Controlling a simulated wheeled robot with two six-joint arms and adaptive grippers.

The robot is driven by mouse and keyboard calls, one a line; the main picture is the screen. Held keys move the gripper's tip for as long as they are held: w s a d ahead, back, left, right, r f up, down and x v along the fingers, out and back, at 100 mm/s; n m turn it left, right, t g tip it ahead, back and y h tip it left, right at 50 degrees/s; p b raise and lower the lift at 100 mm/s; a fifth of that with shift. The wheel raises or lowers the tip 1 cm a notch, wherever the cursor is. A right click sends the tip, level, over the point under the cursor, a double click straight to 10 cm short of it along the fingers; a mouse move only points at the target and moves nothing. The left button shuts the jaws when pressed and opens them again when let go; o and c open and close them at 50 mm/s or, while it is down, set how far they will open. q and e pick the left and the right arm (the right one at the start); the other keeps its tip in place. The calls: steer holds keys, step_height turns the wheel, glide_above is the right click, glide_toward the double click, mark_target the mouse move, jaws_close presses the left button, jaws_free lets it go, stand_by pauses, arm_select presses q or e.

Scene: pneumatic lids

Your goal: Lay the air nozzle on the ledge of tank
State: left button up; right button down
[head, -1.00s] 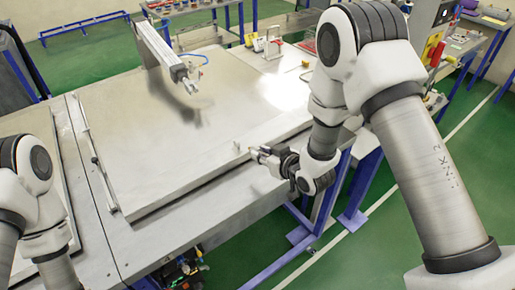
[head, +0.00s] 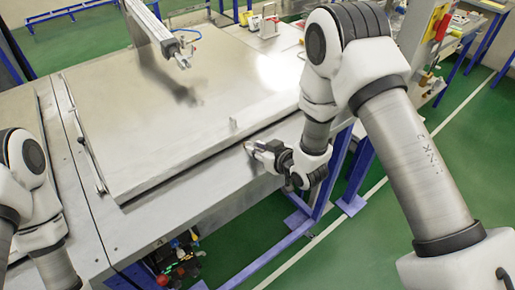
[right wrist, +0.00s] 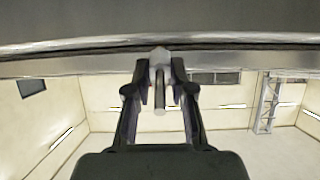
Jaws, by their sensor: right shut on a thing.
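My right gripper (head: 250,148) is above the tank's grey front ledge (head: 180,203), just in front of the closed lid (head: 150,150). In the right wrist view, its two fingers (right wrist: 160,85) are closed around a short grey rod with a wider pale end, apparently the air nozzle (right wrist: 160,100). The pale end points toward the metal edge across the top of that view. In the head view the nozzle is too small to make out clearly, and I cannot tell whether it touches the ledge. My left gripper is out of view; only part of that arm shows.
A pneumatic cylinder (head: 155,30) hangs over the lid's far side. The ledge left of the gripper is clear. Blue table legs (head: 333,180) stand below at the right.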

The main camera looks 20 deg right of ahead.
steer(key=shift+s+r, duration=0.1)
steer(key=shift+s, duration=0.05)
steer(key=c, duration=0.9)
jaws_free()
steer(key=shift+p+v, duration=0.4)
steer(key=shift+v, duration=0.6)
steer(key=p+v, duration=0.1)
steer(key=v, duration=0.4)
